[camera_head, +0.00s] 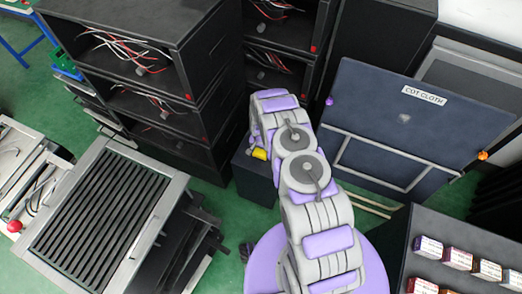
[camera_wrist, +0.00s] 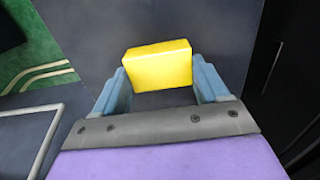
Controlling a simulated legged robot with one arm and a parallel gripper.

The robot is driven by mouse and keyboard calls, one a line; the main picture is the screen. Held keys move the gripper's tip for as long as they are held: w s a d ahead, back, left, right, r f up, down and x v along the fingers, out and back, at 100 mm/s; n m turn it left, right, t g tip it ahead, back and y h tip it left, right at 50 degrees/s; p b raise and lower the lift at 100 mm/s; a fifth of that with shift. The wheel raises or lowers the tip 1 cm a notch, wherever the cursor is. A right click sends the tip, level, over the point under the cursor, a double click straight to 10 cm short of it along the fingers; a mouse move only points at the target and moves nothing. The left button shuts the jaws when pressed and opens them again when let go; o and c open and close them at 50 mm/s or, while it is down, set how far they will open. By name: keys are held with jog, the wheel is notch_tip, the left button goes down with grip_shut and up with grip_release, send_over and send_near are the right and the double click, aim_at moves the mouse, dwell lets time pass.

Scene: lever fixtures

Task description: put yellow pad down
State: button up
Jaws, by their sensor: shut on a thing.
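The yellow pad (camera_wrist: 158,66) is a small bright yellow block. In the wrist view it sits between the two blue fingers of my gripper (camera_wrist: 161,76), which is shut on it. A plain dark grey surface lies behind the pad; I cannot tell whether the pad touches it. In the head view a small part of the yellow pad (camera_head: 259,154) shows at the left of my arm, at the top of a dark box-like stand (camera_head: 254,180). My arm hides most of the gripper there.
Black shelves with wires (camera_head: 150,100) stand behind and left. A dark blue panel labelled "COT CLOTH" (camera_head: 400,125) stands to the right. A grated metal unit (camera_head: 100,215) is at the left, and a rack of small boxes (camera_head: 458,258) at the lower right. Some green floor (camera_head: 225,205) is clear.

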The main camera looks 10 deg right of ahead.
jog(key=o, duration=0.9)
jog(key=shift+o, duration=0.2)
jog(key=shift+f, duration=0.15)
notch_tip(320, 180, up, 18)
jog(key=p, duration=0.4)
jog(key=shift+s+f, duration=0.25)
jog(key=shift+s, duration=0.05)
notch_tip(320, 180, up, 6)
send_over(261, 152)
jog(key=s+r+n, duration=0.2)
jog(key=s+r, duration=0.5)
jog(key=r, duration=0.6)
jog(key=s+r+n, duration=0.2)
jog(key=s+r, duration=0.5)
jog(key=r, duration=0.6)
jog(key=s+r+n, duration=0.1)
jog(key=s+r, duration=0.2)
jog(key=s, duration=0.6)
jog(key=s+r+n+g, duration=0.1)
jog(key=s+r, duration=0.3)
jog(key=s, duration=0.5)
jog(key=s+r+n, duration=0.1)
jog(key=s+r, duration=0.3)
jog(key=s, duration=0.5)
jog(key=shift+s+d+r+g, duration=0.15)
jog(key=shift+s+g, duration=0.25)
